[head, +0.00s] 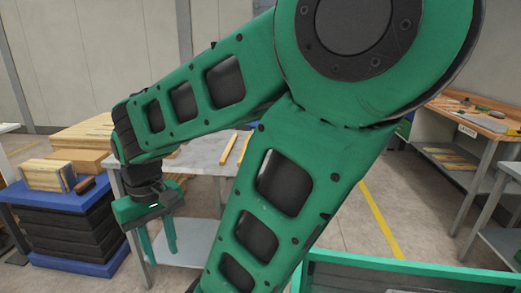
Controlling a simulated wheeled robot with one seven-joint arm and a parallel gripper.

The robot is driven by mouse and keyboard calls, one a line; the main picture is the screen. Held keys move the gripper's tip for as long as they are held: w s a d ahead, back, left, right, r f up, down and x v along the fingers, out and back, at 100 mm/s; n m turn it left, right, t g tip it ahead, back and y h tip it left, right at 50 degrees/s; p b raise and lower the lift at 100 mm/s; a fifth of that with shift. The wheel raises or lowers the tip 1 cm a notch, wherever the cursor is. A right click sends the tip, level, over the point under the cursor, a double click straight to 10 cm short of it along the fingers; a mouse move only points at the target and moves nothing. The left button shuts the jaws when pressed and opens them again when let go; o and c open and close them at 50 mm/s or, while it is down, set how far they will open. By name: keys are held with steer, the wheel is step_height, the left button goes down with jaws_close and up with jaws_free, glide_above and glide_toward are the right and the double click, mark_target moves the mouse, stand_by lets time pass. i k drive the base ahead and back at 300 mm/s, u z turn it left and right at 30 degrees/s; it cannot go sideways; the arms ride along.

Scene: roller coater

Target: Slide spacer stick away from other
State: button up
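Two thin pale wooden spacer sticks lie on the grey table (200,157). The left stick (228,147) and the right stick (243,148) lie side by side with a narrow gap, roughly parallel. My green arm hides part of the table to their right. My gripper (161,256) points down in front of the table's left front, lower in the picture than the sticks and to their left. Its two green fingers are apart, with nothing visible between them.
A blue-and-black stack (65,228) with wooden blocks (45,175) on top stands at left. Stacked boards (85,133) lie behind it. A wooden workbench (470,118) with tools stands at right. A green-edged frame (410,262) is at lower right. Open floor lies between.

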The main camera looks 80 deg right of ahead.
mark_target(239, 163)
steer(key=z, duration=2.25)
steer(key=i, duration=0.8)
steer(key=z, duration=0.4)
